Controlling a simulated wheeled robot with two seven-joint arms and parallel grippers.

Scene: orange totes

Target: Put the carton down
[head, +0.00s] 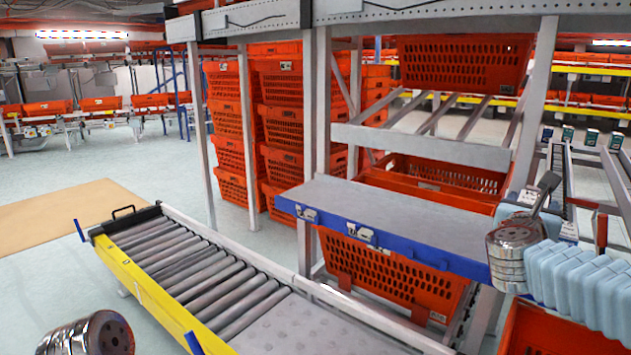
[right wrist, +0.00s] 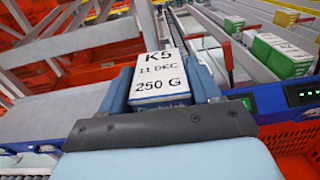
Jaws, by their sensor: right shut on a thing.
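The carton (right wrist: 160,80) is a small box with a white face reading "K5, 11 DEC, 250 G" and blue edges. My right gripper (right wrist: 162,92) is shut on it, a finger on each side, in the right wrist view. In the head view my right gripper (head: 538,197) is at the right end of the grey shelf (head: 400,207) with the blue front edge. The carton is mostly hidden there. I cannot tell whether it touches anything beneath. My left gripper is out of view.
An orange tote (head: 385,268) hangs under the shelf, and stacked orange totes (head: 282,120) stand behind. A roller conveyor (head: 190,265) with a yellow side runs at front left. Green-and-white cartons (right wrist: 283,55) stand at the right in the wrist view. The shelf top is bare.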

